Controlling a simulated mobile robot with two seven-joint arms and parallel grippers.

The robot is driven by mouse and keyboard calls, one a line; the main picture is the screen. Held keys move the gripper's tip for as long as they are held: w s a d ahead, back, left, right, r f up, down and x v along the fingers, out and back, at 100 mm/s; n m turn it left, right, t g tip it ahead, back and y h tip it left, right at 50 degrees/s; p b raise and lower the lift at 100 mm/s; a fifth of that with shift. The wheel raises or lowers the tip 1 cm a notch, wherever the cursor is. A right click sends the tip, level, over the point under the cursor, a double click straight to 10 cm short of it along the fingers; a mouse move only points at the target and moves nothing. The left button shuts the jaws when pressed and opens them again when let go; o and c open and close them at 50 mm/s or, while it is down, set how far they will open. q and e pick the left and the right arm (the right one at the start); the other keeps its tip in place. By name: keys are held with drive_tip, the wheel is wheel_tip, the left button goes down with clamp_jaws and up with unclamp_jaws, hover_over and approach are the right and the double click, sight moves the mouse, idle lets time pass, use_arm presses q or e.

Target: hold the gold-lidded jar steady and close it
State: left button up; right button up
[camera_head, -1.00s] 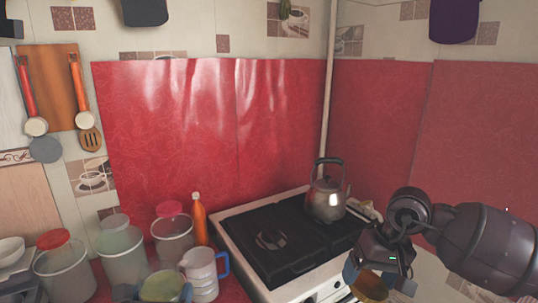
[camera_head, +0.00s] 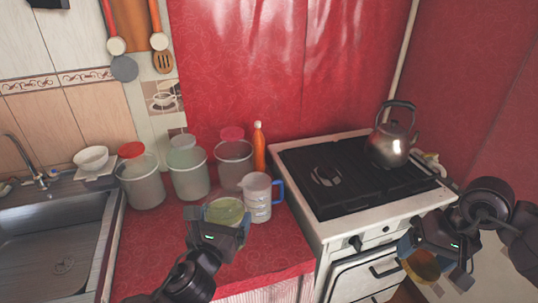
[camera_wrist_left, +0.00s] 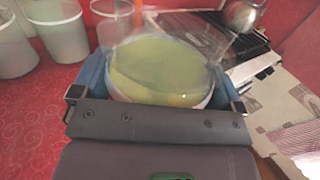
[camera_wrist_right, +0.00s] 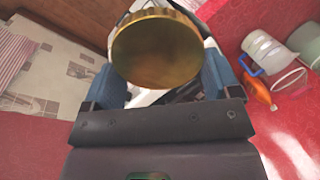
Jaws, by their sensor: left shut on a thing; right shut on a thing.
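The jar (camera_head: 226,210) is a round, clear vessel with a pale green inside, seen from above with no lid on it. My left gripper (camera_head: 224,216) is shut around the jar's sides. In the left wrist view the jar (camera_wrist_left: 160,72) fills the space between the blue fingers. The gold lid (camera_wrist_right: 157,50) is a round, ribbed disc between the fingers of my right gripper. In the head view the lid (camera_head: 423,266) hangs under my right gripper (camera_head: 425,254), in front of the stove and well to the right of the jar. Whether the jar touches the counter is hidden.
A measuring jug (camera_head: 257,200) with a blue handle stands close beside the jar. Several lidded canisters (camera_head: 189,175) and an orange bottle (camera_head: 259,148) stand behind. A stove (camera_head: 345,180) with a kettle (camera_head: 390,145) is at right, a sink (camera_head: 55,240) at left. Red counter (camera_head: 150,250) lies bare left of the jar.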

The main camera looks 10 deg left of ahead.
use_arm(q)
drive_tip(key=d+r+m+g+h, duration=0.1)
drive_tip(key=d+m+g+h, duration=0.3)
drive_tip(key=d+m+h, duration=0.4)
drive_tip(key=d+h, duration=0.3)
drive_tip(key=d, duration=0.4)
drive_tip(key=shift+w+d+r+h, duration=0.2)
drive_tip(key=shift+w+h, duration=0.05)
drive_tip(key=shift+h, duration=0.05)
drive_tip(key=shift+f, duration=0.15)
use_arm(e)
drive_tip(key=a+r+h, duration=0.1)
drive_tip(key=a+r, duration=0.4)
drive_tip(key=a, duration=0.3)
drive_tip(key=w+a+r+h, duration=0.1)
drive_tip(key=a+r, duration=0.4)
drive_tip(key=a, duration=0.4)
drive_tip(key=w+a+r+n+h, duration=0.1)
drive_tip(key=a+r, duration=0.5)
drive_tip(key=a, duration=0.3)
drive_tip(key=shift+w, duration=0.1)
drive_tip(key=shift+f, duration=1.95)
